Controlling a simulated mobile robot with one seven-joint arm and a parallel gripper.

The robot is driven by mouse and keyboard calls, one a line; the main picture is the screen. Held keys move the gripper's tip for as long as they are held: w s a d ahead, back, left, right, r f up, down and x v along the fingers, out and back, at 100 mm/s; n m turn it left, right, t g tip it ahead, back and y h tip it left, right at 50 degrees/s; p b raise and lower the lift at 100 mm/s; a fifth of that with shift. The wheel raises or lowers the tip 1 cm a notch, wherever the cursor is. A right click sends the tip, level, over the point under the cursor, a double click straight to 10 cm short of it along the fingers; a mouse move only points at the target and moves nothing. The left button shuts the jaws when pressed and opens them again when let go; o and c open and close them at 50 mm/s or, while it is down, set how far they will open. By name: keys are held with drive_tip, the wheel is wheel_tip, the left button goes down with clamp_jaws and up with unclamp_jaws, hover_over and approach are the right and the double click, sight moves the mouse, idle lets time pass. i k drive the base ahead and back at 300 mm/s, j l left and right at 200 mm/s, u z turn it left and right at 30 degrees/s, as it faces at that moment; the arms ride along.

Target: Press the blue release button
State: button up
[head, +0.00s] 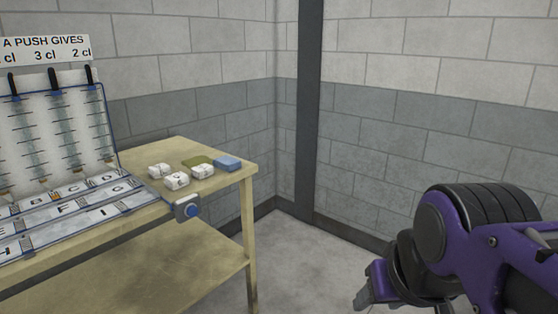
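The blue release button (193,211) is a small round blue knob on a grey box (180,200). The box sits at the front edge of the wooden table, at the right end of the lettered metal rails. My gripper (364,298) is at the lower right, in front of the floor and well to the right of the button, not touching it. Only part of its fingers shows, dark and pointing down-left, so its opening is unclear.
The wooden table (225,180) has a lower shelf (190,265). On it are several white blocks (176,180), a blue block (228,163) and an olive one (198,161). A rack of tubes (60,130) under a sign (45,48) stands left. Floor between table and arm is clear.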

sight(193, 210)
drive_tip(key=z, duration=1.5)
drive_tip(key=u, duration=2.65)
